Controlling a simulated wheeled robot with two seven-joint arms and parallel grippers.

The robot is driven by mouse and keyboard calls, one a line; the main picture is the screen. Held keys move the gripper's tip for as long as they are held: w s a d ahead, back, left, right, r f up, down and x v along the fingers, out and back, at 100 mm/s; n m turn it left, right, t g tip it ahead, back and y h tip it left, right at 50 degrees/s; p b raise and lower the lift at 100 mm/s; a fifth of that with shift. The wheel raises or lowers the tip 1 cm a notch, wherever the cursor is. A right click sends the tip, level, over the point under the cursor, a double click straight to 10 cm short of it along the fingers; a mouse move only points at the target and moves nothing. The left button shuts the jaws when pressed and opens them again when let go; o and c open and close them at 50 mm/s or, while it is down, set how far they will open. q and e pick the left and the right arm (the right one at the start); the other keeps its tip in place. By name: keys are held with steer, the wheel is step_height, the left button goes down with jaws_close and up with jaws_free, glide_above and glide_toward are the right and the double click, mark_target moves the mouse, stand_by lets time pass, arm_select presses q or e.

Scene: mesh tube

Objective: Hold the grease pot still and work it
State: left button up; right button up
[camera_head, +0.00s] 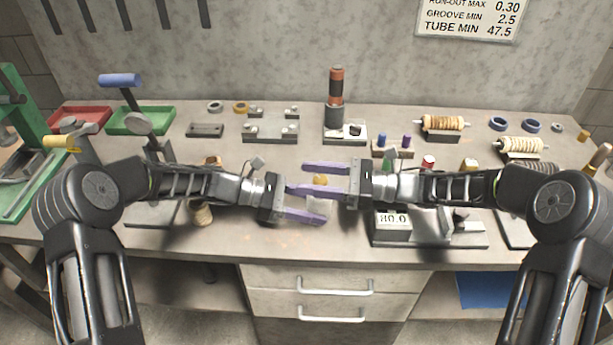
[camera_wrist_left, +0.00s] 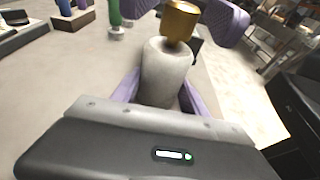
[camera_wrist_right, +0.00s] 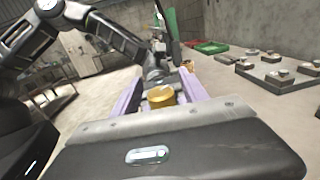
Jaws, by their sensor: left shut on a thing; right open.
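The grease pot has a pale grey body (camera_head: 315,204) and a brass cap (camera_head: 320,180). My left gripper (camera_head: 317,206) is shut on the body, which stands between its purple fingers in the left wrist view (camera_wrist_left: 165,75). The brass cap (camera_wrist_left: 180,20) sticks up above them. My right gripper (camera_head: 309,180) is open, just above the left one, with its fingers on either side of the cap. In the right wrist view the cap (camera_wrist_right: 161,97) lies between the purple fingers, apparently with gaps. The pot's lower end is hidden.
A block with studs (camera_head: 270,128) and a stand with a dark red-topped cylinder (camera_head: 336,85) are behind the grippers. A fixture with a numbered block (camera_head: 393,226) is close at the right front. Wound spools (camera_head: 441,123) lie further right. Red (camera_head: 82,118) and green trays (camera_head: 142,121) stand at left.

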steer(key=shift+a, duration=0.7)
jaws_close()
